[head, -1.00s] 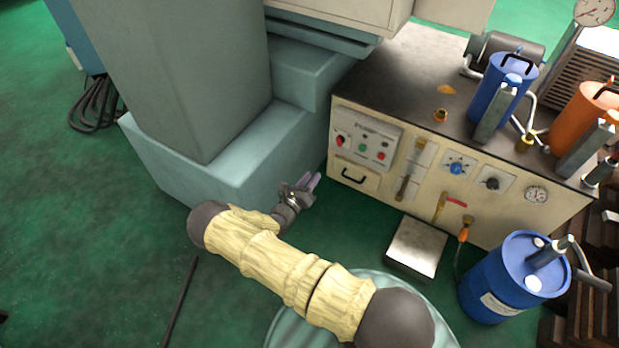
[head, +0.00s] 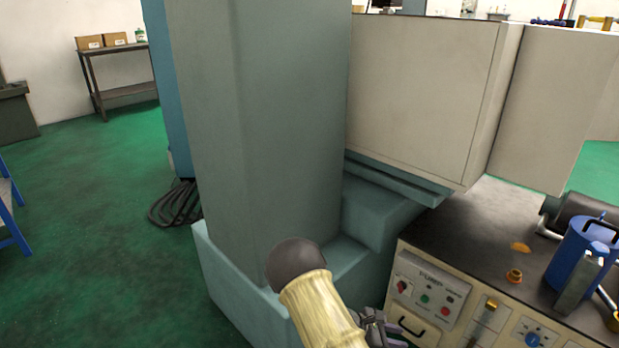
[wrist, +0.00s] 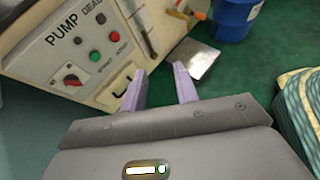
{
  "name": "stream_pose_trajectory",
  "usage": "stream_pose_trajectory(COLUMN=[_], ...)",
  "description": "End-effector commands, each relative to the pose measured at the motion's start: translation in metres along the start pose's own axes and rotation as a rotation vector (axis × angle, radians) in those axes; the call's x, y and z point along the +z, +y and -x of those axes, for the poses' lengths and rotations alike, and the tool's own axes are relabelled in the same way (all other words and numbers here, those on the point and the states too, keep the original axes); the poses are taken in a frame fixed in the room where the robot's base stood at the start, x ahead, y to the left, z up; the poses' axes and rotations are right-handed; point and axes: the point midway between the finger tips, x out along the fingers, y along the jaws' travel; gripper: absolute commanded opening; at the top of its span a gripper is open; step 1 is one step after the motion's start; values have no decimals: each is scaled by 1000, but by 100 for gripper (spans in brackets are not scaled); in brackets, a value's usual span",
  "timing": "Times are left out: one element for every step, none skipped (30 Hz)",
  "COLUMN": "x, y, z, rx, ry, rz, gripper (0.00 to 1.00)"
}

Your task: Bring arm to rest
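My gripper shows in the wrist view (wrist: 160,88) with its two pale purple fingers apart and nothing between them. In the head view my gripper (head: 385,338) is at the bottom edge, partly cut off, beside the front of the pump cabinet. My arm's tan-sleeved link with a dark round joint rises from the bottom edge, in front of the machine base. In the wrist view the fingers point towards the lower part of the pump panel (wrist: 75,45) and the green floor. I cannot tell the exact gap to the cabinet.
A grey-green machine column (head: 265,120) stands close behind my arm. The pump cabinet top (head: 480,235) carries a blue canister (head: 585,250). A metal plate (wrist: 193,58) and a blue drum (wrist: 232,15) stand on the floor. Coiled black cable (head: 175,203) lies left; open floor is beyond.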

Motion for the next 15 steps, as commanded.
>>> stream_pose_trajectory(x=[9, 12, 16, 20, 23, 27, 30, 33, 37, 40, 44, 48, 52, 55, 59], y=[-8, -13, -20, -24, -29, -35, -39, -44, -49, -53, -57, -62, -65, -69, -73], z=[5, 8, 12, 16, 19, 25, 28, 33, 39, 43, 48, 55, 59, 64, 71], rx=[-44, -68, -101, -124, -148, -178, -201, -223, -252, -273, -295, -321, -342, -361, -387], ry=[54, 84, 123, 153, 182, 220, 248, 276, 314, 340, 367, 403, 428, 454, 488], rz=[-68, -105, -156, -195, -232, -282, -320, -358, -410, -447, -486, -535, -574, -612, -663], gripper=[30, 30, 30, 30, 30, 30, 30, 30, 30, 30, 30, 30, 30, 30, 30])
